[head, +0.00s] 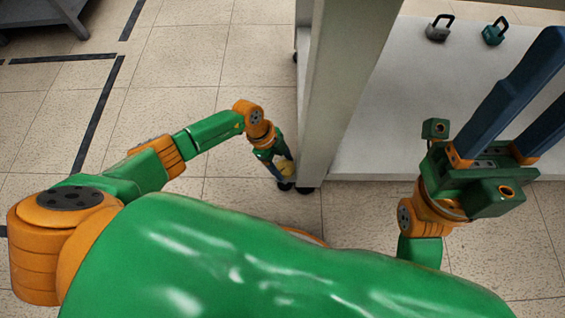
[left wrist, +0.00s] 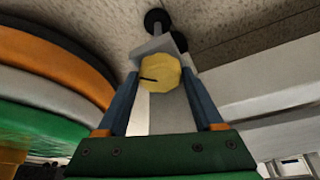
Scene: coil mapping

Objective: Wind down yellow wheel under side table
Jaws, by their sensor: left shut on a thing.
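The yellow wheel (left wrist: 160,74) is a faceted knob with a short dark mark, centred in the left wrist view. It sits low on the side table (head: 345,85), by the foot of a grey leg. My left gripper (left wrist: 159,70) has its blue fingers on both sides of the wheel and is shut on it. In the head view the wheel (head: 285,166) is small and partly hidden by the left gripper (head: 280,162). My right gripper (head: 540,88) has its two blue fingers apart, with nothing seen between them; one runs out of the picture.
A grey padlock-shaped weight (head: 437,32) and a teal one (head: 494,35) stand on the table's pale lower shelf (head: 400,110). A dark caster (left wrist: 157,20) shows beyond the wheel. Tiled floor (head: 180,60) with black tape lines lies clear at the left.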

